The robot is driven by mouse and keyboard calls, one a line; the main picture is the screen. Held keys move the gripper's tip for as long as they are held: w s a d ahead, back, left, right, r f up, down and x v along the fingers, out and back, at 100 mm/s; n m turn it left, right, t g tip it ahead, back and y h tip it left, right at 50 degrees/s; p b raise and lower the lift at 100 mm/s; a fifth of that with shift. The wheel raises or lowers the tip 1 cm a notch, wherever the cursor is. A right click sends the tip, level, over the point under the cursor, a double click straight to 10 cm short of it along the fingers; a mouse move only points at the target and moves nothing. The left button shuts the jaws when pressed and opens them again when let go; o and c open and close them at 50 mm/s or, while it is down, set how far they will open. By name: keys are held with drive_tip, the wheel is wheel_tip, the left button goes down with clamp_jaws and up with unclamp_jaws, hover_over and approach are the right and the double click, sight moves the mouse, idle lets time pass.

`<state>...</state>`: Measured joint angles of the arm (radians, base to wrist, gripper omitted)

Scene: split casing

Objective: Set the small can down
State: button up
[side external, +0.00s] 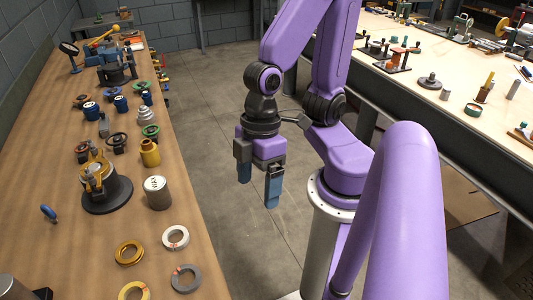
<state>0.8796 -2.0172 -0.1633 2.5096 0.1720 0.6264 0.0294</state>
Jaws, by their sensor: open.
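A small grey can (158,194) with a pale top and dark lettering stands upright on the left wooden bench, near its right edge. A yellow can-like part (149,153) stands just behind it; I cannot tell for certain which one the task means. My gripper (259,184) is open and empty. Its blue fingers point down over the gap between the benches, to the right of the grey can and apart from it.
A dark round fixture with a yellow clamp (98,172) stands left of the grey can. Several rings, including a white one (175,237), lie in front on the left bench (75,262). Small parts crowd its far half. Another bench (440,62) with tools is on the right.

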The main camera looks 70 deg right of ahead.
drive_tip(key=d+r+n+h, duration=0.1)
drive_tip(key=d+r+h, duration=0.1)
drive_tip(key=d, duration=0.3)
drive_tip(key=shift+w+d+r, duration=0.15)
drive_tip(key=shift+d+r, duration=0.05)
drive_tip(key=shift+d, duration=0.05)
idle(1.0)
